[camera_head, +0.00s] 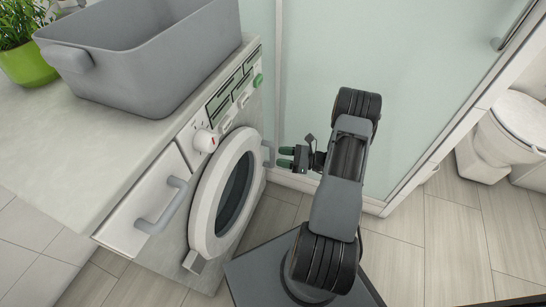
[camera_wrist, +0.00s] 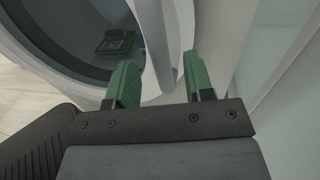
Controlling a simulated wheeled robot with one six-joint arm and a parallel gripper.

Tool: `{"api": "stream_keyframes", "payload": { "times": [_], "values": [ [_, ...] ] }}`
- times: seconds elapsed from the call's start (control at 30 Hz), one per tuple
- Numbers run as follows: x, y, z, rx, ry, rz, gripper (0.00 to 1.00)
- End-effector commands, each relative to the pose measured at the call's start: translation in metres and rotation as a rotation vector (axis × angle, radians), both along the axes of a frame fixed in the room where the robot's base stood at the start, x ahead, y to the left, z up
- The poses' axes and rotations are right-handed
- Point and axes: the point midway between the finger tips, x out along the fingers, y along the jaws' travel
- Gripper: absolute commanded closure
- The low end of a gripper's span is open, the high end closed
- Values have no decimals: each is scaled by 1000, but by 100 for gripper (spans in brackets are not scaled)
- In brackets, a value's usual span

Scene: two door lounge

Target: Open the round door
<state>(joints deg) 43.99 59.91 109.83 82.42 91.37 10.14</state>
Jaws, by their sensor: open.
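The round door (camera_head: 225,192) of a white washing machine has a thick white ring and dark glass. A small grey handle (camera_head: 268,154) sits on its right edge. My gripper (camera_head: 283,157) has green fingers and is open, just right of this handle, with its fingertips pointing at it. In the wrist view the green fingers of my gripper (camera_wrist: 161,64) stand apart, with the white rim of the round door (camera_wrist: 150,35) beyond them. Whether a finger touches the handle, and whether the door is fully closed, I cannot tell.
A grey basin (camera_head: 140,60) and a green plant pot (camera_head: 28,62) stand on the counter (camera_head: 95,130) above the machine. A drawer handle (camera_head: 162,205) projects left of the door. A glass shower panel (camera_head: 400,80) stands close behind my arm. A toilet (camera_head: 510,130) is at right.

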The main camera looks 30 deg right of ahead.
Motion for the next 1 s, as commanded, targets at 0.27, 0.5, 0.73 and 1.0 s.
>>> {"api": "stream_keyframes", "payload": {
  "times": [0.27, 0.5, 0.73, 1.0],
  "values": [
    [19, 27, -1, 0, 0, 3, 52],
    [24, 34, 0, 0, 0, 2, 52],
    [24, 34, 0, 0, 0, 1, 52],
    [24, 33, 0, 0, 0, 1, 78]
  ]
}}
